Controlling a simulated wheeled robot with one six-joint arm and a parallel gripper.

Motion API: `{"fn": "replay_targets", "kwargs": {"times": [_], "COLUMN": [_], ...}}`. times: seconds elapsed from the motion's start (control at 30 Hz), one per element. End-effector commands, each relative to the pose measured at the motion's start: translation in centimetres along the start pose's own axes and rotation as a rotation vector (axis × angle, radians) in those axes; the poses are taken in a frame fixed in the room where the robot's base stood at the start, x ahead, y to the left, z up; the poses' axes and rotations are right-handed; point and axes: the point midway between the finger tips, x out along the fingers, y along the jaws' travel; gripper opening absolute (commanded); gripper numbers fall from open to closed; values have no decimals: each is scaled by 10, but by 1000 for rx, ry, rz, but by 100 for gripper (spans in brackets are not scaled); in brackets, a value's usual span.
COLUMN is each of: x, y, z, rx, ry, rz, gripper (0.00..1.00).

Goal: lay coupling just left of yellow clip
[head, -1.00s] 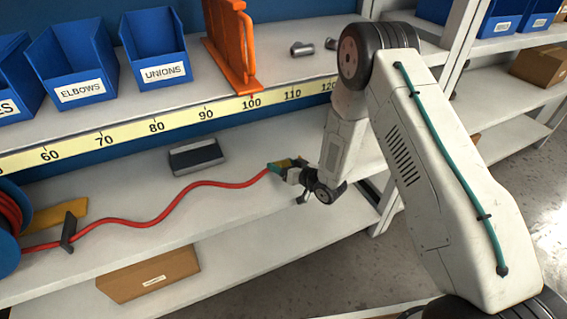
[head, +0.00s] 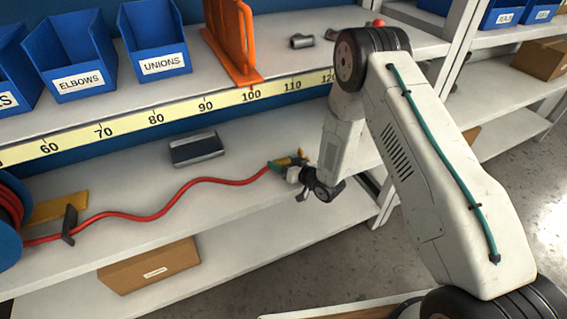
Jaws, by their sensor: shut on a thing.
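My gripper (head: 283,163) is over the right part of the lower shelf, with teal fingertips shut on a small brass-yellow coupling (head: 291,160). The coupling is at the right end of a red hose (head: 150,216) and is partly covered by the fingers. I cannot tell whether it touches the shelf. A flat yellow piece (head: 70,203) lies at the far left of this shelf, behind a dark upright hose guide (head: 69,225). I cannot tell whether this piece is the yellow clip; no other clear clip shows.
A blue reel (head: 8,235) stands at the left edge. A dark grey tray-like block (head: 196,149) lies behind the hose on the lower shelf (head: 235,205). A numbered yellow scale (head: 180,111) runs along the upper shelf, which holds blue bins (head: 155,45) and an orange rack (head: 233,45).

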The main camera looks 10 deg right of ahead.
Motion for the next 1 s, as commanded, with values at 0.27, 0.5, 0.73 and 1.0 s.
{"fn": "replay_targets", "kwargs": {"times": [0.27,0.5,0.73,1.0], "x": [0,-18,-58,-78], "y": [0,1,1,0], "z": [0,-1,-1,0], "rx": [0,2,2,0], "ry": [1,0,1,1], "rz": [0,1,2,-1], "gripper": [100,100,100,100]}}
